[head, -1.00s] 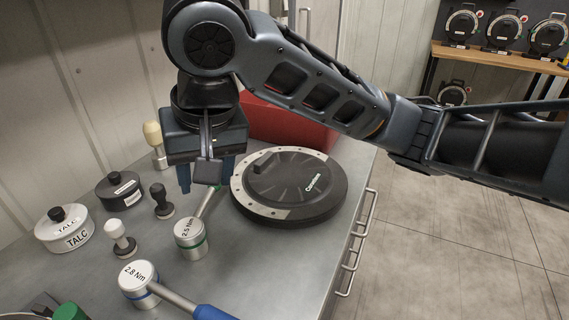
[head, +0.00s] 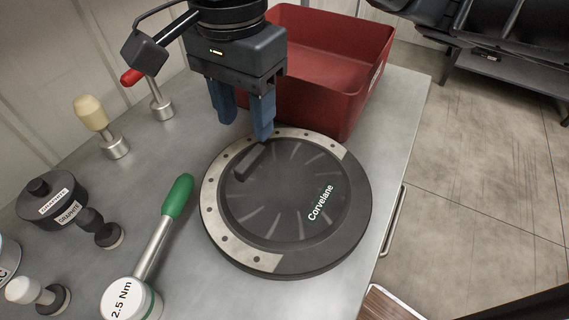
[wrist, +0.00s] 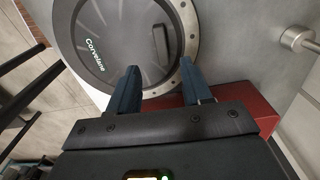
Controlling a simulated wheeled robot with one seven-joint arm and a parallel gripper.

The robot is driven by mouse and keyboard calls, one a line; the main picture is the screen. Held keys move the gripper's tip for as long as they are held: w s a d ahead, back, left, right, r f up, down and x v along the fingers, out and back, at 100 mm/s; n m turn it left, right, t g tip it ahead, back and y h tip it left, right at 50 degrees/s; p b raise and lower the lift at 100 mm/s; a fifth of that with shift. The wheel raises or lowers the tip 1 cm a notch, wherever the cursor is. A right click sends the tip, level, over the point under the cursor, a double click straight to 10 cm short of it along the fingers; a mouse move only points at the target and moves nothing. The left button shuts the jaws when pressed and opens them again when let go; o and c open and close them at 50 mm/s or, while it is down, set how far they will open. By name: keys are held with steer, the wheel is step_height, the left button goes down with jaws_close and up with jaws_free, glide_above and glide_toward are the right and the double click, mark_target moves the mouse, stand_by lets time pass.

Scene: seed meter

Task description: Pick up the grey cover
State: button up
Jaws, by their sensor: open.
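The grey cover (head: 290,200) is a round dark disc marked "Corvelane", with a raised bar handle and a lighter metal ring segment with holes along its left side. It lies flat on the metal bench top. In the wrist view the cover (wrist: 115,40) fills the upper left, with its bar handle ahead of the fingers. My gripper (head: 243,118) is open and empty, its two blue fingers pointing down at the cover's back edge near the handle. In the wrist view the gripper (wrist: 160,85) has its fingers spread apart, with nothing between them.
A red bin (head: 335,60) stands directly behind the cover. A green-handled 2.5 Nm torque tool (head: 160,230) lies to the left. A graphite pot (head: 55,205), dark stamps and a cream-knobbed tool (head: 100,125) stand further left. The bench edge is on the right.

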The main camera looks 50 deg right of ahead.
mark_target(250, 157)
steer(key=shift+w+f+b, duration=0.15)
steer(key=shift+f+b, duration=0.3)
steer(key=shift+f, duration=3.4)
jaws_close()
